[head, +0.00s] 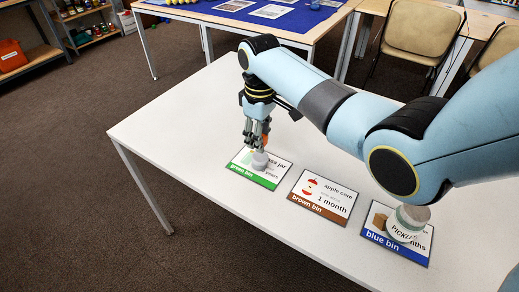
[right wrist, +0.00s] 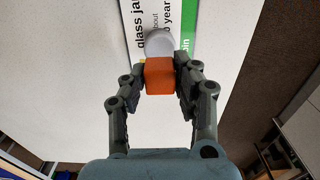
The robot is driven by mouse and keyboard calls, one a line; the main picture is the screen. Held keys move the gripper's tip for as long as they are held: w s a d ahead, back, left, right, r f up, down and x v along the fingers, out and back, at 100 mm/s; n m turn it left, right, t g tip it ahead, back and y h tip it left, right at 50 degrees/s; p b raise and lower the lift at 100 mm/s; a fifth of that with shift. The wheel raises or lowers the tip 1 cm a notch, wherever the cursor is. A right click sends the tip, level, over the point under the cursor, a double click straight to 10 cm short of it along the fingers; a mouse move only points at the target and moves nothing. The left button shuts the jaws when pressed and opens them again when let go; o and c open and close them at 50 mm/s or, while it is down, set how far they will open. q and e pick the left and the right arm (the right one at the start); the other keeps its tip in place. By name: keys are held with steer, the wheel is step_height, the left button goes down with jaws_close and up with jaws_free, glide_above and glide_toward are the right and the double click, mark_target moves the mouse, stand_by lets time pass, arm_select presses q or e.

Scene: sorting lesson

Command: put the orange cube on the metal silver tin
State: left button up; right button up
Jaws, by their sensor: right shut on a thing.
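My right gripper (head: 262,146) points down over the green bin card and is shut on the orange cube (right wrist: 160,76). In the head view only a sliver of the cube shows between the fingers. The metal silver tin (head: 260,161) stands on the green bin card, just below the fingertips. In the right wrist view the tin (right wrist: 160,43) shows just beyond the cube, which hides part of it. I cannot tell if the cube touches the tin. My left gripper is not in view.
The green bin card (head: 243,170), brown bin card (head: 310,206) and blue bin card (head: 383,240) lie in a row on the white table (head: 180,125). The table's left part is clear.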

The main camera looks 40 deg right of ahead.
mark_target(260, 156)
step_height(260, 156, down, 4)
steer(key=shift+b, duration=0.3)
steer(key=o, duration=0.9)
steer(key=shift+f, duration=0.1)
step_height(260, 156, up, 12)
steer(key=shift+r+p, duration=0.15)
steer(key=shift+p, duration=0.6)
